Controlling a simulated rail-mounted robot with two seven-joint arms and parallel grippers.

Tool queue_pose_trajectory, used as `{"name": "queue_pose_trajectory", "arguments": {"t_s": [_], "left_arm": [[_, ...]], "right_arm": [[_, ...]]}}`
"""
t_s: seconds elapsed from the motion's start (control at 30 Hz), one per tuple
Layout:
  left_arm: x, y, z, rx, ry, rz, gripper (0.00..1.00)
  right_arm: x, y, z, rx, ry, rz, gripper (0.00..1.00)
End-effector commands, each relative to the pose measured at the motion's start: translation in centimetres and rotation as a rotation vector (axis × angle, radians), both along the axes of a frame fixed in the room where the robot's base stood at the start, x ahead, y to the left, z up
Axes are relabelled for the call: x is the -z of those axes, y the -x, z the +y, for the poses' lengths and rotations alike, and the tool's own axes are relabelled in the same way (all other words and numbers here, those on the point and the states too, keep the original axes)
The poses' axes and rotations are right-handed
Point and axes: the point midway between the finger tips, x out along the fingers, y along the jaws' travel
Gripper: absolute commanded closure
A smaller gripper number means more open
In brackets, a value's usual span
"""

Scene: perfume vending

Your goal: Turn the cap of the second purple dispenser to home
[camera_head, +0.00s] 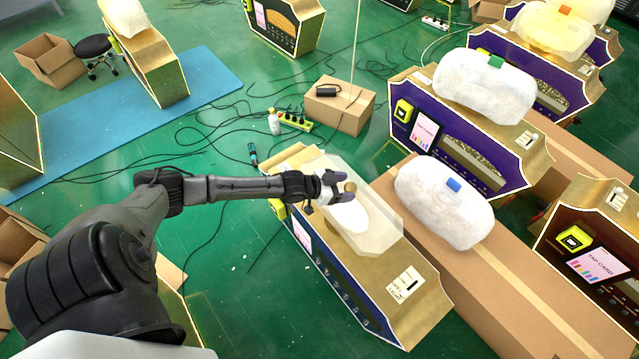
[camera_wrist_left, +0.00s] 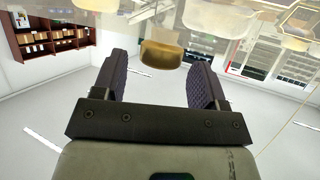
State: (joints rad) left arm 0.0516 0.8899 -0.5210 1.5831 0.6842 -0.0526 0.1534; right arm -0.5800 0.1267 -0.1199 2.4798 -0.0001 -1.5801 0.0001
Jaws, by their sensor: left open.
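A small brownish-gold cap (camera_head: 350,187) shows at the gripper's tips. My left gripper (camera_head: 345,194) reaches in over this cover with its fingers apart. In the left wrist view, a gold cap (camera_wrist_left: 162,53) stands beyond and between the two open fingers (camera_wrist_left: 160,75), with no visible contact. A purple dispenser (camera_head: 462,150) with a white bag and green cap (camera_head: 496,62) stands behind to the right. My right gripper is not in view.
A white bag with a blue cap (camera_head: 453,184) lies on a long cardboard box (camera_head: 500,285), right of the near dispenser. Another dispenser (camera_head: 590,235) stands at the right edge. Cables, a power strip (camera_head: 296,121) and a carton (camera_head: 340,106) lie on the green floor behind.

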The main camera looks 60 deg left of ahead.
Motion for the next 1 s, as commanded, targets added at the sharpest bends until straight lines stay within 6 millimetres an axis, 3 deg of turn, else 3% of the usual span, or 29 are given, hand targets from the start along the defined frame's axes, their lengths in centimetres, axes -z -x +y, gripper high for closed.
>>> {"name": "queue_pose_trajectory", "arguments": {"t_s": [0.2,0.5,0.7,1.0], "left_arm": [[-1.9,3.8,1.3,0.000,-0.001,0.005,0.34],[-3.6,7.7,2.7,0.001,-0.001,0.003,0.34],[-4.1,9.1,3.2,0.001,0.000,0.001,0.34],[-4.4,9.8,3.5,0.000,0.000,0.000,0.34]], "right_arm": [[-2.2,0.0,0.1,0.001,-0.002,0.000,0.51],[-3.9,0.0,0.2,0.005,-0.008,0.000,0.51],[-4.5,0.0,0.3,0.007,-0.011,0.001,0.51],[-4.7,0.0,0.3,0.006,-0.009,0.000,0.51]]}}
